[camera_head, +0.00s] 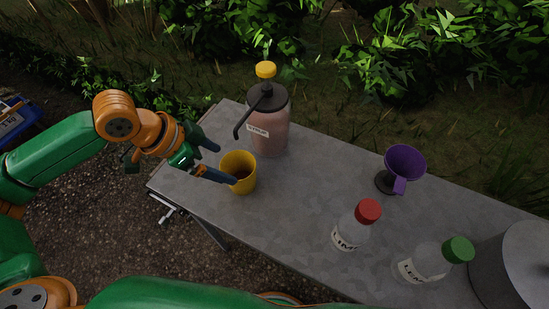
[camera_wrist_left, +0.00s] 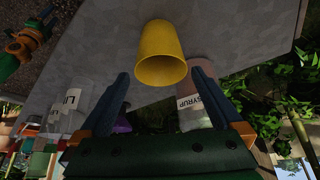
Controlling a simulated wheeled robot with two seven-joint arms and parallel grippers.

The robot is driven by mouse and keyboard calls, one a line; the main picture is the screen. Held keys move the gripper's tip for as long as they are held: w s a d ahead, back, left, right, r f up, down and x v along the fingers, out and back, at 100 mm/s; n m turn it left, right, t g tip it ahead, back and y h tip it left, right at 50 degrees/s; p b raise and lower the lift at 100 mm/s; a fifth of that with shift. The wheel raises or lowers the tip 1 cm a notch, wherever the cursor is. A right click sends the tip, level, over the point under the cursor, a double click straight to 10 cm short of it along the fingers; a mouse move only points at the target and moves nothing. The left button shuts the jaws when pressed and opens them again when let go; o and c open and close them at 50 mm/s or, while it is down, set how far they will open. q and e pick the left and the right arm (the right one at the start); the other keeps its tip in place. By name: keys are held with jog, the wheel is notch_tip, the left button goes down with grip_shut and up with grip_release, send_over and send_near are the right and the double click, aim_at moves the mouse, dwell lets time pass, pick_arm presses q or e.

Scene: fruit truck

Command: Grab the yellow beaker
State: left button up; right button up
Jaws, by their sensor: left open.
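The yellow beaker (camera_head: 243,181) stands upright near the left end of the grey table, just in front of the syrup dispenser. My left gripper (camera_head: 226,165) is open at its left side. One fingertip overlaps the beaker's rim in the head view, and the other points past its far side. In the left wrist view the beaker (camera_wrist_left: 160,42) lies straight ahead, its open mouth facing the camera, centred between the spread fingers (camera_wrist_left: 160,78). Nothing is held. Whether the fingers flank the beaker in depth is hard to tell. My right gripper is not seen.
The pink syrup dispenser (camera_head: 268,133) with a black spout and yellow cap stands close behind the beaker. A purple funnel (camera_head: 403,163), a red-capped bottle (camera_head: 352,232), a green-capped bottle (camera_head: 425,263) and a metal pot (camera_head: 520,262) stand to the right. The table's middle (camera_head: 310,190) is clear.

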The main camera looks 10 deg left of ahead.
aim_at(241, 176)
pick_arm(q)
jog(key=shift+x, duration=0.85)
jog(key=f, duration=0.3)
jog(key=shift+s+a+f+b, duration=0.2)
jog(key=shift+a+f+b, duration=0.1)
jog(key=shift+f, duration=0.1)
jog(key=x, duration=0.4)
jog(key=d+x, duration=0.1)
jog(key=x, duration=0.1)
jog(key=shift+w+r, duration=0.3)
jog(key=shift+w, duration=0.05)
jog(key=shift+s+a, duration=0.1)
jog(key=shift+a, duration=0.1)
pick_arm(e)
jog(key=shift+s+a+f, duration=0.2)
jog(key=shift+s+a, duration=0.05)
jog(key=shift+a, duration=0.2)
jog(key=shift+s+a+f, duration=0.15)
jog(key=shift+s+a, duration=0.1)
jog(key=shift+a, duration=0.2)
pick_arm(q)
jog(key=shift+c, duration=1.1)
jog(key=c, duration=0.9)
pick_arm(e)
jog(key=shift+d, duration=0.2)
pick_arm(q)
jog(key=shift+r, duration=0.1)
jog(key=shift+c, duration=0.2)
